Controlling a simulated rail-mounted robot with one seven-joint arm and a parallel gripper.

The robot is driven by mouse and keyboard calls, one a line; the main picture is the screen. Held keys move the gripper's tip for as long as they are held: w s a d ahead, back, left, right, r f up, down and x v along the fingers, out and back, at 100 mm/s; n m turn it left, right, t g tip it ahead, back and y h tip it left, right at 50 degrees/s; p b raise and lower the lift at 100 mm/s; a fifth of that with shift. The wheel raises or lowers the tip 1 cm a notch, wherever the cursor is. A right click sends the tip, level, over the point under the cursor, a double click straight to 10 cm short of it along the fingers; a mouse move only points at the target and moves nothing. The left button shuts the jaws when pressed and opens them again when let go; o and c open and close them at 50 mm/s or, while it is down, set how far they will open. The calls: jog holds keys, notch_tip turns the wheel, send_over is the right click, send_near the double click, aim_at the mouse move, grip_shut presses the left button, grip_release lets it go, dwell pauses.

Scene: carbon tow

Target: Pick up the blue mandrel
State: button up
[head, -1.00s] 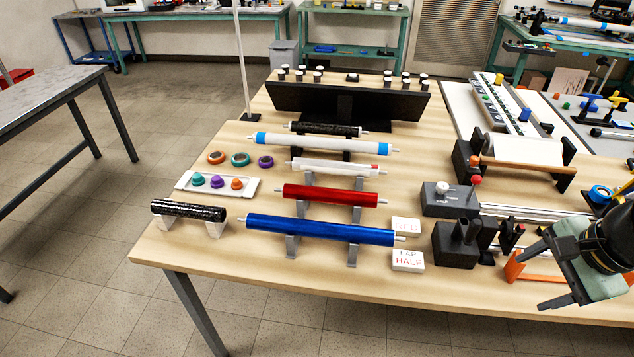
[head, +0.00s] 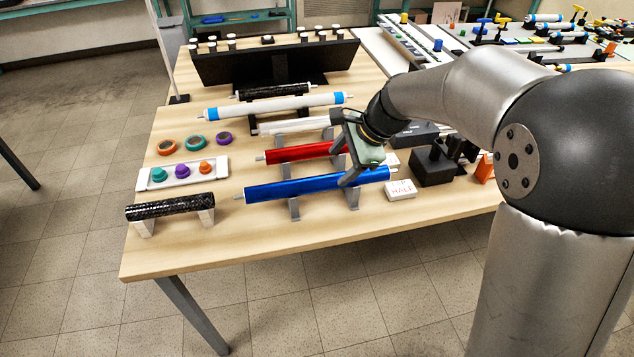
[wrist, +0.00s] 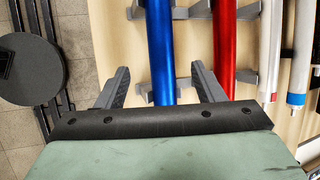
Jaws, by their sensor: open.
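The blue mandrel (head: 300,187) lies across two grey stands near the front of the wooden table, with a thin shaft end showing on the left. My gripper (head: 343,164) is over its right part, open and empty. In the wrist view, the blue mandrel (wrist: 162,50) runs up the picture between the two spread fingers of my gripper (wrist: 160,74). I cannot tell whether the fingertips are above it or down beside it. The gripper hides part of the mandrel's right end in the head view.
The red mandrel (head: 292,153) lies just behind, close to one finger in the wrist view. White mandrels sit farther back. A black patterned roll (head: 170,207) is at left, a white label block (head: 401,190) at right. The table's front strip is clear.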

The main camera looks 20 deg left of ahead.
aim_at(322, 178)
jog(key=p+x, duration=0.1)
jog(key=x, duration=0.8)
jog(key=shift+a, duration=0.1)
jog(key=shift+r, duration=0.1)
jog(key=c, duration=1.1)
jog(key=shift+c, duration=1)
jog(key=shift+r, duration=0.1)
